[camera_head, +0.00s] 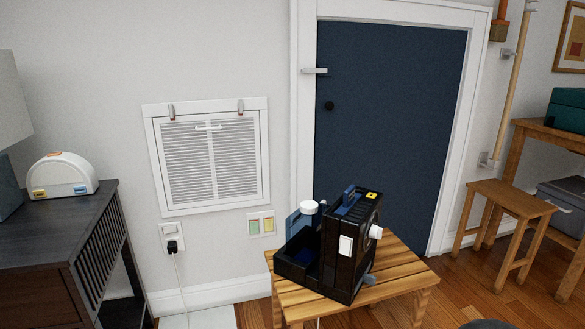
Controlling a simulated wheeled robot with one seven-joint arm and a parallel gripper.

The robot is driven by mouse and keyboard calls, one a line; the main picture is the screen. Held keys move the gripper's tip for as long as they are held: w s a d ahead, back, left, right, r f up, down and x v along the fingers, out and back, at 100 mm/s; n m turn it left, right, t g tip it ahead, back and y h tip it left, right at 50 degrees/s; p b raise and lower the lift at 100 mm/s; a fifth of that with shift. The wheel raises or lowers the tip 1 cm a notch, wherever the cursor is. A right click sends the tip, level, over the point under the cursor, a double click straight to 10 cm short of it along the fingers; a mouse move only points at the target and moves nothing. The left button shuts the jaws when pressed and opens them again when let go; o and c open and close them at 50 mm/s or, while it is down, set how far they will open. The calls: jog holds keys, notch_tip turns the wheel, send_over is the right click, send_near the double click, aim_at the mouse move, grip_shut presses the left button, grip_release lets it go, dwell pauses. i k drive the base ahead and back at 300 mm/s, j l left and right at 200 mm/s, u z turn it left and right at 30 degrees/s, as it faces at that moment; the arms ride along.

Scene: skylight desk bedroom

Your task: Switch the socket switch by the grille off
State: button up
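The white vent grille (210,160) is on the pale wall, left of the dark blue door. A white wall socket (171,232) sits just below the grille's lower left corner. A black plug (172,247) is in it, with a pale cord hanging down. The socket's switch is too small to make out, so its position cannot be told. A small white plate (261,223) with green and yellowish panels is on the wall below the grille's lower right corner. My gripper is not in view.
A dark cabinet (60,225) with a white rounded device (62,176) stands left of the socket. A wooden stool (400,270) with a black machine (345,245) stands right of it, near the blue door (390,130). A narrow floor gap lies between them.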

aim_at(170, 229)
jog(key=u, duration=1.25)
jog(key=i+l, duration=0.3)
jog(key=l, duration=0.15)
jog(key=i+l, duration=0.3)
jog(key=l, duration=0.15)
jog(key=i+l+u, duration=0.1)
jog(key=i+l, duration=0.2)
jog(key=l, duration=0.15)
